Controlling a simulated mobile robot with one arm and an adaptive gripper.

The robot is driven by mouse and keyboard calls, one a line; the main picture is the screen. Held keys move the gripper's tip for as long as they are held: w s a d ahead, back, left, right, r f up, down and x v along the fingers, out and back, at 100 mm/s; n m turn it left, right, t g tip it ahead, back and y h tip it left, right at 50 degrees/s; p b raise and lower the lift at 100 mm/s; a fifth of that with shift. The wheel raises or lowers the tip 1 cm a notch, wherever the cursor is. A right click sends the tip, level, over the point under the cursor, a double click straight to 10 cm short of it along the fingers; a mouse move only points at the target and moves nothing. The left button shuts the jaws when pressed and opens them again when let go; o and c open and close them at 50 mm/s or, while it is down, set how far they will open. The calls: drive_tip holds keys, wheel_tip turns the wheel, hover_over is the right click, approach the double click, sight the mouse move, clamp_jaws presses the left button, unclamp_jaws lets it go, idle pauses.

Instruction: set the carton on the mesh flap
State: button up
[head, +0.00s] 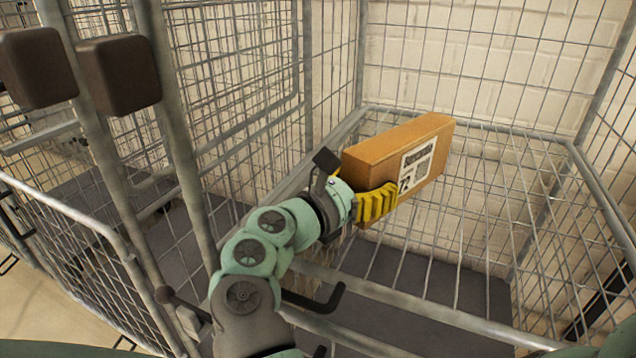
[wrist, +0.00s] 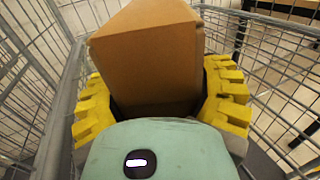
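The brown carton (head: 435,160) with a white printed label is in the head view, right of centre and tilted. My gripper (head: 372,200) has its yellow fingers around the near end of the carton. In the wrist view the carton (wrist: 150,62) sits between both yellow fingers of my gripper (wrist: 160,98). The mesh flap (head: 475,218) is the wire panel framed by grey tubes inside the roll cage, behind and below the carton. The carton appears above the flap; I cannot tell the exact gap.
Wire cage walls (head: 490,65) rise behind and at the sides of the flap. A dark cage floor (head: 440,275) shows through the mesh. Another wire cage (head: 230,90) stands at left, with thick upright tubes (head: 170,110) near my arm. No other goods show on the flap.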

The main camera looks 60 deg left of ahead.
drive_tip(key=o, duration=0.5)
drive_tip(key=shift+s, duration=0.15)
drive_tip(key=s, duration=0.4)
drive_tip(key=s+d, duration=0.1)
drive_tip(key=s, duration=0.2)
drive_tip(key=s+d, duration=0.1)
drive_tip(key=s, duration=0.3)
drive_tip(key=shift+s, duration=0.35)
